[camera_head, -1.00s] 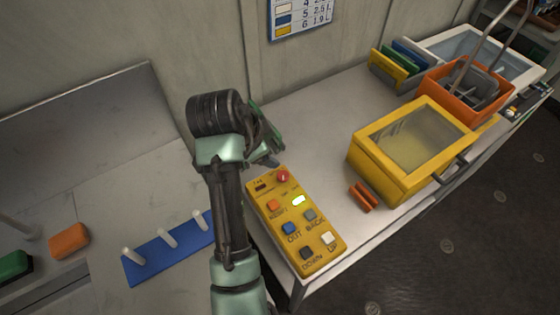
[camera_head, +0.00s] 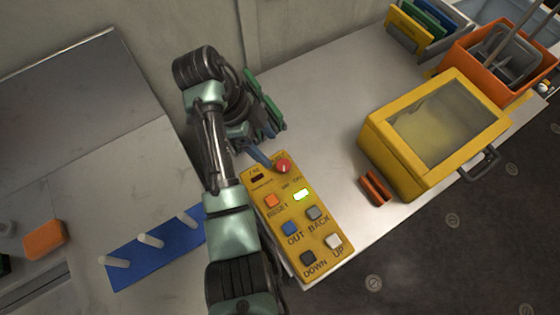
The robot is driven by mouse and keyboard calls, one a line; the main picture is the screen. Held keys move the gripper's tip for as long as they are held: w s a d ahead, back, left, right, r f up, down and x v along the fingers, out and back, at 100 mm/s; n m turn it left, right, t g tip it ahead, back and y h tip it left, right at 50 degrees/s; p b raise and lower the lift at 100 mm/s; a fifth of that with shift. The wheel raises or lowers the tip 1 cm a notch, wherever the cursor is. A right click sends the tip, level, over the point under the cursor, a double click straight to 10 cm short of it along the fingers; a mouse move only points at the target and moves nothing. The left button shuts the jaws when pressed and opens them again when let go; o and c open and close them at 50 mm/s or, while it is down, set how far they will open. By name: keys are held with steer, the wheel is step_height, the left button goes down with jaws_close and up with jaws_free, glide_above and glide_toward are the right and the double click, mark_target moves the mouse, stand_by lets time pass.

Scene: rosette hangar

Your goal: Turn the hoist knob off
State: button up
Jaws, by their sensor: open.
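The yellow control panel (camera_head: 330,262) lies on the bench, with a red round knob (camera_head: 283,166) near its top edge. Small lettering by the knob is too small to read surely. My gripper (camera_head: 264,148) is open, just above and left of the knob in the picture. One bluish finger points down close to the knob, and I cannot tell whether it touches. Part of the gripper is hidden behind my own arm.
The panel also has RESET, OUT, BACK, DOWN and UP buttons. A blue peg rack (camera_head: 135,262) and an orange block (camera_head: 45,240) lie left.

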mark_target(283, 165)
steer(key=p+x, duration=0.1)
steer(key=x, duration=0.6)
steer(key=shift+d+f, duration=0.15)
steer(key=shift+f, duration=0.25)
jaws_close()
